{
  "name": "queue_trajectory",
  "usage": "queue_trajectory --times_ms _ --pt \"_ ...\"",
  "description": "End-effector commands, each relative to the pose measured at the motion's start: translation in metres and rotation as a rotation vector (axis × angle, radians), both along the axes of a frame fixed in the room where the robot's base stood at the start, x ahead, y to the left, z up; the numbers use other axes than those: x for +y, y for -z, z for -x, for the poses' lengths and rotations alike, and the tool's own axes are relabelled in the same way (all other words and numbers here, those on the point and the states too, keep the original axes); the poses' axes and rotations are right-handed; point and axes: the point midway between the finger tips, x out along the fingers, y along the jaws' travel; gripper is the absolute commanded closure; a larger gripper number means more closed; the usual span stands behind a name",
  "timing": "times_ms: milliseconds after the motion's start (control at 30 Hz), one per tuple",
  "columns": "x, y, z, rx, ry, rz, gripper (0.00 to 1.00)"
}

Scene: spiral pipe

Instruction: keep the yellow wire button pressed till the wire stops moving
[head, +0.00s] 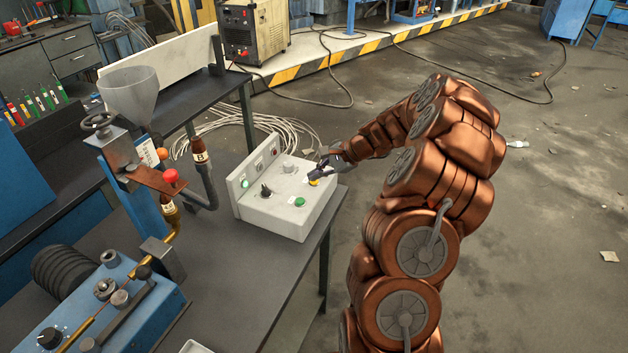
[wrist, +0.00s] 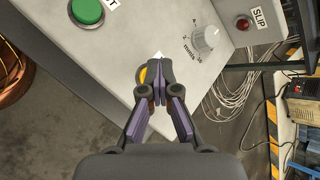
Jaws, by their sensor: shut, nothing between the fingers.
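The yellow wire button (head: 314,182) is on the top of a light grey control box (head: 262,212) at the box's right side. In the wrist view the yellow button (wrist: 143,75) shows only in part, just left of my fingertips, which hide the rest of it. My gripper (head: 328,168) is shut and empty, with its tips (wrist: 156,72) at the button. I cannot tell whether the button is pressed down. The wire (head: 88,322) seems to run through the blue machine at the lower left; I cannot tell if it moves.
A green button (head: 299,202) sits close to the yellow one, and a grey dial (wrist: 206,38) is on the box top. The box stands on a dark table (head: 240,270). A funnel (head: 130,92) and bent pipes stand left of it. Cable coils lie behind.

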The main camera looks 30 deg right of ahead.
Motion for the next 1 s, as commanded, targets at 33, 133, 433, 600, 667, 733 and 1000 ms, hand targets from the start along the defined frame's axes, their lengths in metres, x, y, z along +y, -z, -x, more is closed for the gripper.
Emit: queue_trajectory --times_ms 33,133,433,600,667,733,1000 --pt "0.0 0.0 0.0 0.001 -0.001 0.0 1.0" --pt "0.0 0.0 0.0 0.001 -0.001 0.0 1.0" --pt "0.0 0.0 0.0 0.001 -0.001 0.0 1.0" --pt "0.0 -0.003 0.0 0.001 -0.001 0.0 1.0" --pt "0.0 -0.005 0.0 0.0 0.0 0.0 1.0" --pt "0.0 -0.009 0.0 0.0 0.0 0.0 1.0" --pt "0.0 -0.017 0.0 0.0 0.001 0.001 1.0"
